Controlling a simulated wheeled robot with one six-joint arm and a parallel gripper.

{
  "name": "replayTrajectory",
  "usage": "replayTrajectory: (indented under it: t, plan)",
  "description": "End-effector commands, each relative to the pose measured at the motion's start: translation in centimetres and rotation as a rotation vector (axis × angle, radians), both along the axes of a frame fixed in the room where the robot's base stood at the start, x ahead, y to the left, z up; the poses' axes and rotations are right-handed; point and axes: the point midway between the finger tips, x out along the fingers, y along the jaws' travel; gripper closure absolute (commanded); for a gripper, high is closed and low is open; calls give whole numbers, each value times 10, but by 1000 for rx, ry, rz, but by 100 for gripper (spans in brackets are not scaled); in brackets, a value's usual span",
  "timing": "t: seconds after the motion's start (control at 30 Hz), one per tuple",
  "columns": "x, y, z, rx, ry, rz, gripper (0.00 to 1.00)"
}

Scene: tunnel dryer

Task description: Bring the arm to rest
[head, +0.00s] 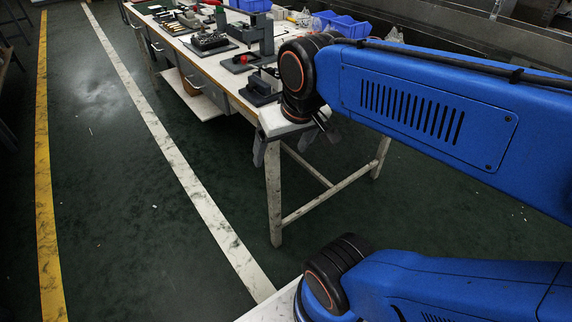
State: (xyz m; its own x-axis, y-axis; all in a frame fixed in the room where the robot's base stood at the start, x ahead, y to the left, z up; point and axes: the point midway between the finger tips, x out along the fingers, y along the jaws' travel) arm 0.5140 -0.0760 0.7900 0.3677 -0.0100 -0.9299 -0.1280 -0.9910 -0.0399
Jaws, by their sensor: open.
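My blue arm reaches in from the right side of the head view, with one link high and another low. Its black wrist joint with an orange ring is over the near corner of the long workbench (275,188). My gripper (296,142) hangs below the wrist at that corner, with its dark fingers apart. I see nothing between the fingers. The wrist and the bench corner partly hide each other, so I cannot tell whether the gripper touches the bench.
The bench holds dark fixtures (210,41), small tools and blue bins (350,27) toward the back. A metal shelf or rail stands behind it. The dark green floor (130,200) at left is clear, with white (187,178) and yellow (44,190) lines.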

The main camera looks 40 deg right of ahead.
Motion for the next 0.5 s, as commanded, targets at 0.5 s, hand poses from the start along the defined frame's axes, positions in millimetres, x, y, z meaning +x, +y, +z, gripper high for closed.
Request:
replayTrajectory:
  t: [0.5]
  plan:
    - [-24,7,-29,-45,-37,132,18]
